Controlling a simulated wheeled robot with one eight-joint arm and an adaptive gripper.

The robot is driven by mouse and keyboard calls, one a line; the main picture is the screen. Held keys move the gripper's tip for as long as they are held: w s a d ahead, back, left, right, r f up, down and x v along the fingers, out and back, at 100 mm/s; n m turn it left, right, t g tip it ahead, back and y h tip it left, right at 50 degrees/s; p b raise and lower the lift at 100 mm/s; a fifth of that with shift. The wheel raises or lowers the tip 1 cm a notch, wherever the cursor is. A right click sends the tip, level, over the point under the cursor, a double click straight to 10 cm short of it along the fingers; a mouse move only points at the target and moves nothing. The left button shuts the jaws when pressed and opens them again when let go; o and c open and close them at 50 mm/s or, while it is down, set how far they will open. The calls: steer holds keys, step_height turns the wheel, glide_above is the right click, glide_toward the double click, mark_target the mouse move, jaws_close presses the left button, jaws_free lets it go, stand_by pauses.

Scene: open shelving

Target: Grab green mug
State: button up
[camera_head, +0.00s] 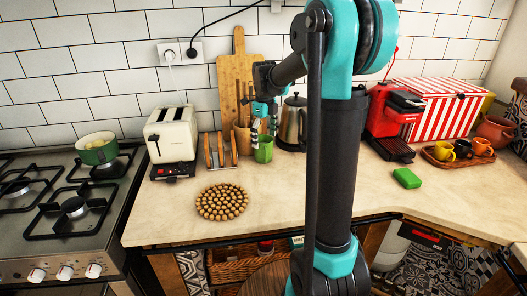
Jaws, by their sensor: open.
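The green mug (264,151) stands on the counter at the back, in front of the wooden cutting board and left of the kettle. My gripper (263,134) is open and points down right at the mug, with its fingers at the height of the mug's upper part. The fingers look to be on either side of the mug's rim, but I cannot tell whether they touch it. The fingers and the small size hide part of the mug's top.
A kettle (292,125) stands close to the right of the mug. A wooden utensil holder (242,138) and a rack (220,151) are on its left, with a toaster (171,135) further left. A round beaded trivet (222,202) lies in front. A green sponge (407,178) lies to the right.

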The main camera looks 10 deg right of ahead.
mark_target(264, 148)
steer(key=f, duration=0.5)
steer(key=shift+w+a, duration=0.15)
steer(key=shift+w, duration=0.15)
steer(key=c, duration=1.7)
